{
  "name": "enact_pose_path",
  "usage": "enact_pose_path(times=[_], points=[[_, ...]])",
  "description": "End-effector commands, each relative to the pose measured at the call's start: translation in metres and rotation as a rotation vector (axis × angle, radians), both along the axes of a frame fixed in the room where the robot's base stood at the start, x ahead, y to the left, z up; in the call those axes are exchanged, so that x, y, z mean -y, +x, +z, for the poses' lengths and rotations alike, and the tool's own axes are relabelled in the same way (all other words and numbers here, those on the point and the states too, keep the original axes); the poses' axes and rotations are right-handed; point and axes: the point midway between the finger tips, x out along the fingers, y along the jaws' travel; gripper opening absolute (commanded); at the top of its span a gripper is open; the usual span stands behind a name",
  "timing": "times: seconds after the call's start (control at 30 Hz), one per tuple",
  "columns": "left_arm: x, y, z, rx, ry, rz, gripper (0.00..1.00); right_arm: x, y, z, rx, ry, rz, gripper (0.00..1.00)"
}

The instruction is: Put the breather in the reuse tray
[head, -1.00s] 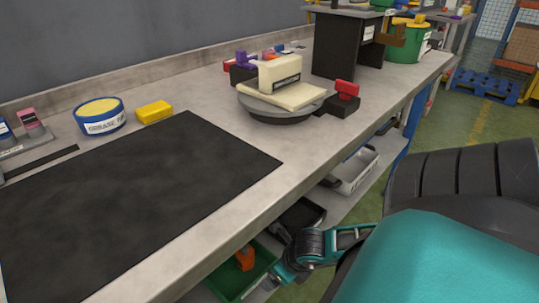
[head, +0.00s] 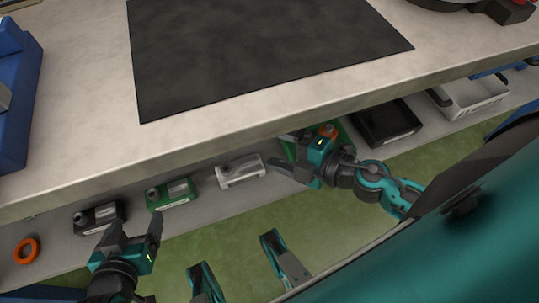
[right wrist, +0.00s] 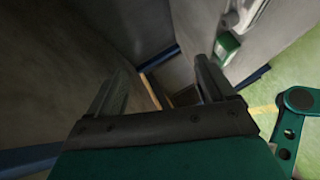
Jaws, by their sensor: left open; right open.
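On the lower shelf stand a black unit (head: 99,217), a green unit (head: 172,194) and a white unit (head: 240,171), each with a round part on top; I cannot tell which, if any, is the breather. To their right are a green tray (head: 345,131), a black tray (head: 386,124) and a white tray (head: 470,98); their labels are unreadable. My left gripper (head: 137,224) is open and empty in front of the black and green units. My right gripper (head: 281,152) is open beside the white unit, partly hiding the green tray. In the right wrist view, its jaws (right wrist: 159,70) are empty.
The bench top with its black mat (head: 260,50) overhangs the shelf. An orange ring (head: 26,250) lies at the shelf's left. An orange item (head: 328,131) is in the green tray. A blue bin (head: 18,100) stands on the bench. Green floor (head: 225,245) lies in front.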

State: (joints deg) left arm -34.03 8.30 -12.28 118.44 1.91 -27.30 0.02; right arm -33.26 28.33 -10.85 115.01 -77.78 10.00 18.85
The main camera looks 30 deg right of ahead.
Motion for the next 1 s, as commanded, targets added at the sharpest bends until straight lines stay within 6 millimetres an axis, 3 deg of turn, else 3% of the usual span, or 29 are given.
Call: enact_pose_path(times=[0.1, 0.23, 0.37, 0.5, 0.73, 1.0], points=[[0.000, 0.000, 0.000, 0.000, 0.000, 0.000, 0.82, 0.006, 0.011, 0.010, -0.052, 0.209, -0.187, 0.83], [0.000, 0.000, 0.000, 0.000, 0.000, 0.000, 0.82, 0.014, 0.018, 0.008, -0.149, 0.417, -0.379, 0.83], [0.000, 0.000, 0.000, 0.000, 0.000, 0.000, 0.82, 0.016, 0.017, -0.006, -0.293, 0.613, -0.550, 0.83], [0.000, 0.000, 0.000, 0.000, 0.001, -0.002, 0.82, 0.006, 0.008, -0.024, -0.479, 0.798, -0.686, 0.83], [-0.001, 0.000, 0.000, 0.001, 0.007, -0.006, 0.82, -0.020, -0.006, -0.042, -0.710, 0.977, -0.771, 0.83], [-0.002, 0.000, 0.000, 0.002, 0.009, -0.008, 0.82, -0.026, -0.009, -0.044, -0.759, 1.010, -0.780, 0.83]])
